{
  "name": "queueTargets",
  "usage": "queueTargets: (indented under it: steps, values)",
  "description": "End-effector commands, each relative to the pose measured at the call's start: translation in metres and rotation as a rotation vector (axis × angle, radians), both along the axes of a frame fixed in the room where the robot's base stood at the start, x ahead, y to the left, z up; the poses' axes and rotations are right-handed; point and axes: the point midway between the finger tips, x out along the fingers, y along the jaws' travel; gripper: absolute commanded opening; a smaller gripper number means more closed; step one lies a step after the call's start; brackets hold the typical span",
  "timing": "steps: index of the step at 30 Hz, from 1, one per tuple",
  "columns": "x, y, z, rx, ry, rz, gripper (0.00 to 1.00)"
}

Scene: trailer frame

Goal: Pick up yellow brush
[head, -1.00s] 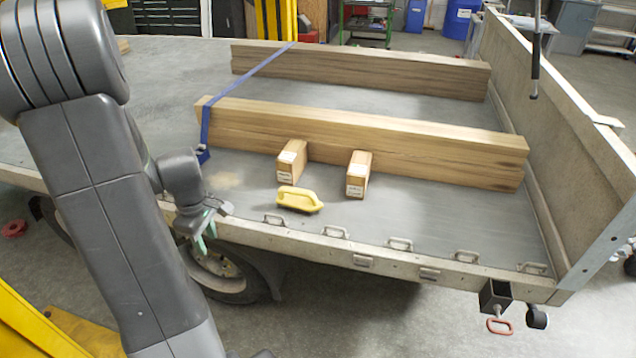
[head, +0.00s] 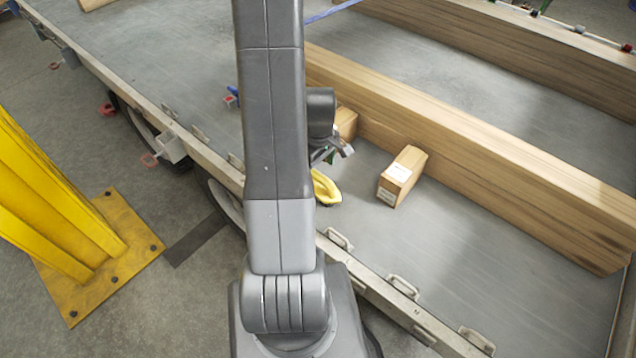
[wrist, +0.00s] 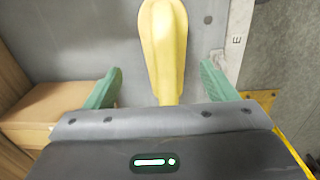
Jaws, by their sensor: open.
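The yellow brush (head: 324,187) lies on the grey trailer bed near its side edge, partly hidden behind my arm in the head view. In the wrist view the yellow brush (wrist: 164,45) points lengthwise towards my gripper (wrist: 160,86), and its near end lies between the two green fingers. The fingers are open, with a gap on both sides of the brush. In the head view my gripper (head: 330,157) is mostly hidden by my arm, just above and beside the brush.
Metal handles (head: 338,240) line the trailer edge. A yellow post (head: 50,200) stands at left.

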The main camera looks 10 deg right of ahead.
Motion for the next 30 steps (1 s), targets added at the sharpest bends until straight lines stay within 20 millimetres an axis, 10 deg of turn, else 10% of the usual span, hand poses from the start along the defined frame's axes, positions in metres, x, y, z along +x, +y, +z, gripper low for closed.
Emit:
queueTargets:
  steps: [25,30]
  values:
    - [-0.002,0.006,-0.053,0.001,-0.002,0.0,0.79]
    - [-0.002,0.006,-0.053,0.001,-0.002,0.0,0.49]
